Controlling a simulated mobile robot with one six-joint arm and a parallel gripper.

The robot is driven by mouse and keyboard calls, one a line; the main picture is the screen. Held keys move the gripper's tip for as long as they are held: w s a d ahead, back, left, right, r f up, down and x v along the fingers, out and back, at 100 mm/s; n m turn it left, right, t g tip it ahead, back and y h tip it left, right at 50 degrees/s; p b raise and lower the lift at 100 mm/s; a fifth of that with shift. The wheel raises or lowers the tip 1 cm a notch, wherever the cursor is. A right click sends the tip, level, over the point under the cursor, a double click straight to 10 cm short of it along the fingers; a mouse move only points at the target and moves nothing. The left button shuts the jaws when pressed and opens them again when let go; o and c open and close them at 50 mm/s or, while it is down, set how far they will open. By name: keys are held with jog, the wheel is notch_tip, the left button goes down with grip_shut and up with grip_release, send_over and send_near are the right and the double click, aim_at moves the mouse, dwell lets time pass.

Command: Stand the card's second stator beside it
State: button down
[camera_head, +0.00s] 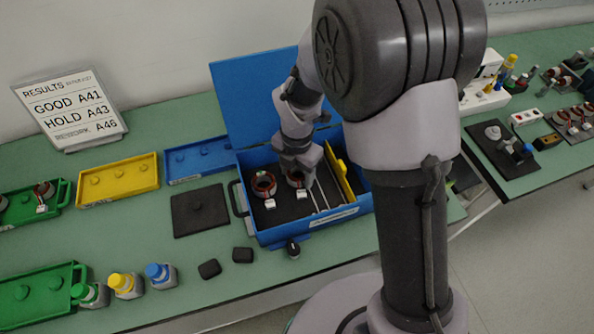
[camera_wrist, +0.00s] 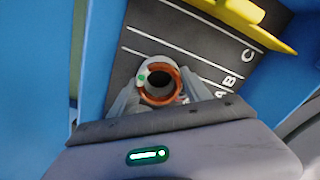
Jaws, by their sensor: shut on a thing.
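The results card (camera_head: 70,108) leans at the back left and reads GOOD A41, HOLD A43, REWORK A46. My gripper (camera_head: 298,167) reaches down into the open blue case (camera_head: 245,165). It is shut on a copper-wound stator (camera_head: 294,180) with a white tag, and in the wrist view the fingers flank this stator (camera_wrist: 177,80). Another stator (camera_head: 264,184) with a white tag stands to its left in the case. The tag writing is too small to read. I cannot tell whether the held stator touches the case floor.
The case floor has white lines and letters A, B, C (camera_wrist: 229,82); a yellow piece (camera_head: 341,170) stands at its right. A green tray (camera_head: 62,193) holds stators. A yellow tray (camera_head: 118,180), a blue tray (camera_head: 198,158) and a dark mat (camera_head: 200,210) lie left of the case.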

jog(key=shift+c, duration=2.1)
grip_release()
notch_tip(320, 180, up, 18)
jog(key=p, duration=0.7)
jog(key=shift+f, duration=0.25)
